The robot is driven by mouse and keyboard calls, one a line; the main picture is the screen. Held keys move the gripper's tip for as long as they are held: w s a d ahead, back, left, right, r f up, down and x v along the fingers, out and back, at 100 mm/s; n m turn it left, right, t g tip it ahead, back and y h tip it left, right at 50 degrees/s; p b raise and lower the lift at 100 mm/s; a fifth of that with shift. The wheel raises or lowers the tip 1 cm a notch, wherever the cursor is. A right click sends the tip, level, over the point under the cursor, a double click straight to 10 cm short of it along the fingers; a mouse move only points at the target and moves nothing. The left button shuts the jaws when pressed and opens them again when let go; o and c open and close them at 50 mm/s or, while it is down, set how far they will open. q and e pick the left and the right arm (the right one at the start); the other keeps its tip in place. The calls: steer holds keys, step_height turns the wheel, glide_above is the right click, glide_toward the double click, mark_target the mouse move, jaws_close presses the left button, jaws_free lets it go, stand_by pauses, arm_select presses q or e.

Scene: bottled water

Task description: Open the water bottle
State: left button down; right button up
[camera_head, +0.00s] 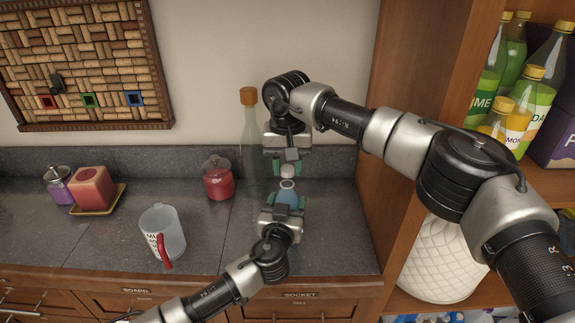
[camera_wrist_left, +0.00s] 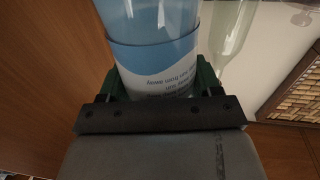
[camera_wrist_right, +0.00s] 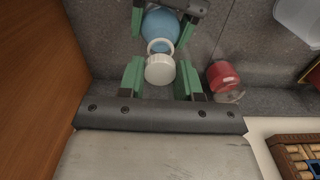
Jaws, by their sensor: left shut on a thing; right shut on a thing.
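The water bottle (camera_head: 288,195) is blue with a pale neck and stands upright above the counter. My left gripper (camera_head: 283,203) is shut around its body from below. In the left wrist view the bottle (camera_wrist_left: 153,50) with its blue and white label sits between the green fingers. My right gripper (camera_head: 288,163) comes from above and is shut on the white cap (camera_head: 287,171). In the right wrist view the cap (camera_wrist_right: 160,69) is between the green fingers, and the round rim of the bottle neck (camera_wrist_right: 160,46) shows beside it. The cap looks off the neck, just above it.
A tall glass bottle with a cork (camera_head: 249,140) stands behind, left of the grippers. A red jar (camera_head: 217,180), a mug (camera_head: 162,235) and a candle on a tray (camera_head: 92,188) are further left. A wooden shelf with bottles (camera_head: 490,90) stands at the right.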

mark_target(287, 169)
steer(key=shift+r, duration=2)
arm_select(q)
steer(key=shift+c, duration=0.6)
jaws_free()
